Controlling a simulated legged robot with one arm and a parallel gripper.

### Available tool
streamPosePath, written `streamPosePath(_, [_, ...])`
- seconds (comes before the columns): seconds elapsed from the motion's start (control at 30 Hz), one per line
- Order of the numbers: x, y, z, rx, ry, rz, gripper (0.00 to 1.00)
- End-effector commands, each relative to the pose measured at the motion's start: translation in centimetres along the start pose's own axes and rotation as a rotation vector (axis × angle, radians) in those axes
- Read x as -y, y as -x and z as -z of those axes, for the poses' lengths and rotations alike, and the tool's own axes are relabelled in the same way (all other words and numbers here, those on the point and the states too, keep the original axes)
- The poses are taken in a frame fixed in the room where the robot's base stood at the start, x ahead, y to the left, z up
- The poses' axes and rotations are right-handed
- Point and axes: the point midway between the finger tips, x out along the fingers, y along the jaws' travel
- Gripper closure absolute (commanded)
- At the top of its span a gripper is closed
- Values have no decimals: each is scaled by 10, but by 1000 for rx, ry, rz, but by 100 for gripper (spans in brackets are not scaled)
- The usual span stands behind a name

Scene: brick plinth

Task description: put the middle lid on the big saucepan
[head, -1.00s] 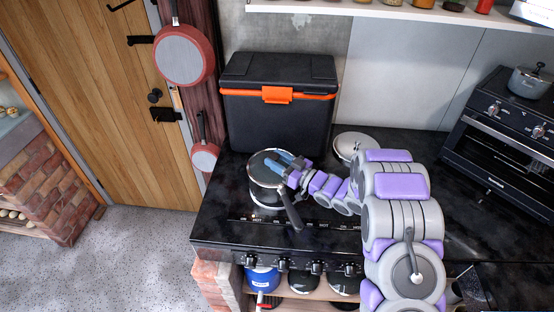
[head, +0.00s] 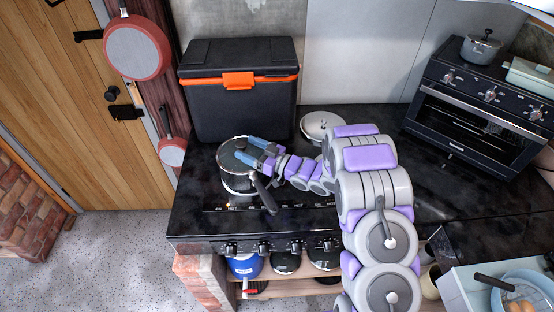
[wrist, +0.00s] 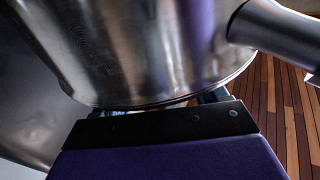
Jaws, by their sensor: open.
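A steel saucepan (head: 237,184) with a dark handle stands on the black hob. Its top looks covered by a dark glassy lid (head: 232,158) with a small dark knob; whether it sits fully flat is hard to tell. My gripper (head: 251,150) is open, its two blue fingers spread over the right part of the saucepan's top, close to the knob. The wrist view shows the saucepan's steel wall (wrist: 150,50) large and close, with the handle (wrist: 275,28) at right; the fingertips are hidden there. A silver round lid (head: 316,124) with a knob lies behind my arm.
A black cooler box (head: 238,105) with an orange latch stands behind the saucepan. A small oven (head: 480,112) with a grey pot (head: 480,48) on top is at right. Red pans hang at left. A shelf below holds a blue pot (head: 245,266) and dark cookware.

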Motion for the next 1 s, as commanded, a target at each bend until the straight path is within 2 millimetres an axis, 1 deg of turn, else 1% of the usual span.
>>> streamPosePath(0.03, [-2, 10, 1, 2, -1, -5, 28])
streamPosePath(0.2, [-2, 42, 0, 3, -1, -6, 28])
streamPosePath(0.6, [-2, 115, 0, 1, 0, -6, 28])
streamPosePath(0.8, [-2, 142, -1, 3, -1, -5, 28])
streamPosePath(1.0, [-1, 155, -2, 3, -1, -2, 28])
